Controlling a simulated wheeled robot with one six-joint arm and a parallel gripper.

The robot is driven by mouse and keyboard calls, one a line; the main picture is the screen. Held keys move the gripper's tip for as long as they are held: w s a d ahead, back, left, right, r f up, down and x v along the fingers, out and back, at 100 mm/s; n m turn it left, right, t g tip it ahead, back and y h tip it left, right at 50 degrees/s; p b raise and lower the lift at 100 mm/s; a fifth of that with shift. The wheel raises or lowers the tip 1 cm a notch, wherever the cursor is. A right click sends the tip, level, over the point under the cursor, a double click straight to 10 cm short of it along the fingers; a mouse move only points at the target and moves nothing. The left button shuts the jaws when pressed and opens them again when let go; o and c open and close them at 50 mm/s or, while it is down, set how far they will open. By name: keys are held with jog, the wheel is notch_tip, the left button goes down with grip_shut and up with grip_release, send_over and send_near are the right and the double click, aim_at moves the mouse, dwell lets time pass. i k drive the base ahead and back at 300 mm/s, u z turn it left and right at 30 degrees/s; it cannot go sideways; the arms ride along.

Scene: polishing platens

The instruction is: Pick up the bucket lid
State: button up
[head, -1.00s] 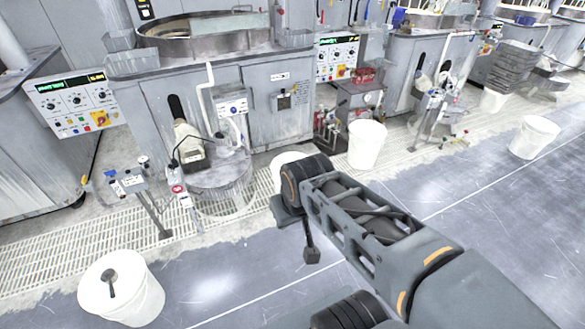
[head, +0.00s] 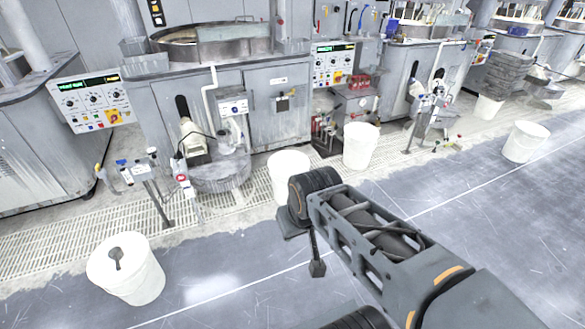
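A white bucket (head: 130,280) stands on the grey floor at the lower left of the head view. Its top is covered by a pale lid (head: 103,263), with a dark, spoon-shaped piece (head: 116,258) lying or fixed on it; I cannot tell which. My arm reaches in from the lower right and ends near the middle of the view, well to the right of this bucket and apart from it.
White buckets (head: 289,178), (head: 360,146) and (head: 525,142) stand farther back. Grey polishing machines (head: 280,110) with control panels line the back. A small stand (head: 150,185) is behind the lidded bucket. The floor (head: 225,290) between that bucket and my arm is clear.

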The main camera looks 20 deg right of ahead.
aim_at(289, 161)
jog(key=z, duration=0.65)
jog(key=i, duration=1.05)
jog(key=z, duration=0.35)
jog(key=i, duration=1.05)
jog(key=u, duration=1.25)
jog(key=i, duration=0.95)
jog(key=u, duration=1)
